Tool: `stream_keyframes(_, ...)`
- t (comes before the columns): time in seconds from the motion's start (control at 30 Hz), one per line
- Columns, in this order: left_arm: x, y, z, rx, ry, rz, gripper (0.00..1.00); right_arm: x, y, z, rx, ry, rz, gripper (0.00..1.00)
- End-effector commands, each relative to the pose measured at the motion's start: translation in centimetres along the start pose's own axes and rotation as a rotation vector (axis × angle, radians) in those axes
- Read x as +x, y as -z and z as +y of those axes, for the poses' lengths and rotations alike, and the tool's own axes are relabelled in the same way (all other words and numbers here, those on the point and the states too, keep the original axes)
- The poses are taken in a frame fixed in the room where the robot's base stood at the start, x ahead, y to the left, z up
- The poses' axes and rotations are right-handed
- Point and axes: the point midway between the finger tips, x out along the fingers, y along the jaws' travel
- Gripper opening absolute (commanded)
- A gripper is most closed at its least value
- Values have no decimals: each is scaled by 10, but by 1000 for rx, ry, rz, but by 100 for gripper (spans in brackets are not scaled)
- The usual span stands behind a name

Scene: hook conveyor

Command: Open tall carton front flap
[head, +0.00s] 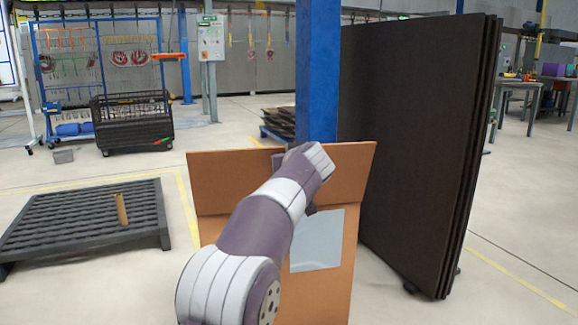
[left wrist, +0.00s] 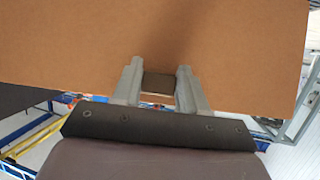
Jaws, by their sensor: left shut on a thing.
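The tall brown carton (head: 338,295) stands in the middle of the head view, with a grey label (head: 317,240) on its front. Its front flap (head: 225,178) is the wide brown panel above a crease, and it stands up, wider than the body below. My left arm reaches to the flap, and its wrist covers the flap's middle. In the left wrist view, my left gripper (left wrist: 158,88) is shut on the front flap (left wrist: 80,50), whose brown board fills the upper picture. The exact grip is partly hidden. My right gripper is not in view.
A blue post (head: 317,75) rises just behind the carton. Tall dark panels (head: 415,130) stand close on the right. A dark slatted pallet (head: 75,220) with a small brown piece (head: 121,209) lies at left. Floor between pallet and carton is clear.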

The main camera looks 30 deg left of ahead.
Motion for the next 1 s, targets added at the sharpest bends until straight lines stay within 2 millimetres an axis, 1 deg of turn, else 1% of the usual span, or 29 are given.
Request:
stream_keyframes(0.03, 7, -14, -1, 7, 11, -28, 0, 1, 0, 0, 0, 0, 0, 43)
stream_keyframes(0.3, 7, -14, -1, 7, 11, -28, 0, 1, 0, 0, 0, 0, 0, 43)
stream_keyframes(0.33, 7, -14, -1, 7, 11, -27, 52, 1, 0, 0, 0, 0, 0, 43)
stream_keyframes(0.37, 7, -13, -1, 7, 10, -26, 62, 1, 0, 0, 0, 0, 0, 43)
stream_keyframes(0.4, 6, -12, -1, 6, 9, -24, 68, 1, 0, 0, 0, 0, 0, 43)
stream_keyframes(0.67, 3, -6, 0, 4, 5, -13, 68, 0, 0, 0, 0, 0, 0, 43)
stream_keyframes(0.77, -4, -5, 0, 3, 3, -10, 68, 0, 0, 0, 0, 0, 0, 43)
stream_keyframes(0.87, -20, -4, 0, 4, 2, -9, 68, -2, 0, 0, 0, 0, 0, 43)
stream_keyframes(0.97, -45, -2, 0, 4, 2, -8, 68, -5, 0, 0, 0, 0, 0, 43)
stream_keyframes(1.0, -56, -2, 0, 4, 1, -9, 68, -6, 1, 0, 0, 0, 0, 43)
